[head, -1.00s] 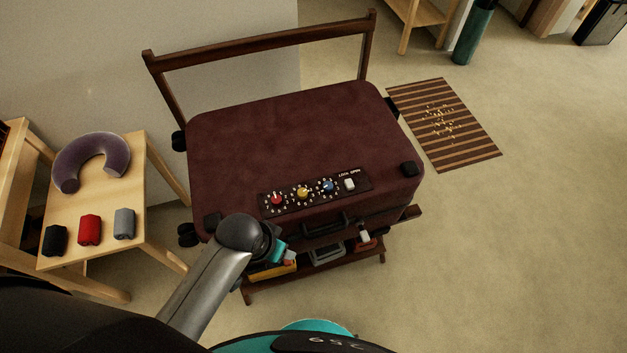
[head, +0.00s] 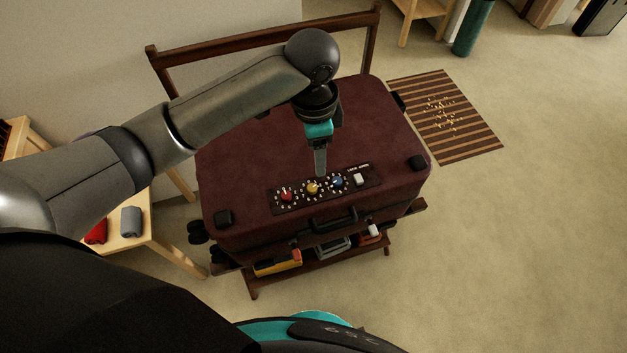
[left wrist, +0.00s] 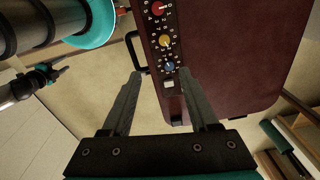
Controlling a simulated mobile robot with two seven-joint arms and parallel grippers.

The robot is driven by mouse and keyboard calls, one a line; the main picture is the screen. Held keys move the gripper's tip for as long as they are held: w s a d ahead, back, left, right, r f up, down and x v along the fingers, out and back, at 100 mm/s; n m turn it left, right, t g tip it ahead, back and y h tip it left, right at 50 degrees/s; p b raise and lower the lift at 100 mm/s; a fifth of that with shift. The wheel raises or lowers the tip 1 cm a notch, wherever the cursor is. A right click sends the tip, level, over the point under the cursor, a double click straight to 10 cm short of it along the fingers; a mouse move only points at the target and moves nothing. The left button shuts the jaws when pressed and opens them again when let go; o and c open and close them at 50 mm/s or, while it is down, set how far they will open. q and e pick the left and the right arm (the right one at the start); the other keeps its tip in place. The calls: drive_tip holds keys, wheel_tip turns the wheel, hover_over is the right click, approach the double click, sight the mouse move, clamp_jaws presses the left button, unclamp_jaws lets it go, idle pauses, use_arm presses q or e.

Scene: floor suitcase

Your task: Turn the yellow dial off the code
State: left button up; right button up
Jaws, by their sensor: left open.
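The yellow dial (head: 313,188) is the middle of three dials on the black lock panel (head: 357,191) of the dark red suitcase (head: 240,165). The red dial (head: 286,195) is to its left and the blue dial (head: 337,181) to its right. My left gripper (head: 320,172) points down above the panel, close behind the yellow dial in the head view. In the left wrist view its two fingers (left wrist: 160,78) are apart and empty, and the yellow dial (left wrist: 165,41) lies beyond the fingertips. I cannot make out the dial's setting.
A white lock switch (head: 358,180) sits right of the dials, and a handle (head: 334,219) is on the suitcase front. The suitcase rests on a wooden rack (head: 165,75) with items below. A small table (head: 160,245) stands left. Open floor lies right.

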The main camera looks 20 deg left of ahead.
sight(312, 187)
use_arm(q)
drive_tip(key=shift+y, duration=0.3)
drive_tip(key=f+b, duration=0.1)
drive_tip(key=f, duration=0.3)
drive_tip(key=a+f+b, duration=0.1)
drive_tip(key=f+b, duration=0.1)
drive_tip(key=f, duration=0.3)
drive_tip(key=w+f+b, duration=0.1)
drive_tip(key=f, duration=0.4)
drive_tip(key=shift+a+b, duration=0.15)
drive_tip(key=shift+b, duration=0.15)
clamp_jaws()
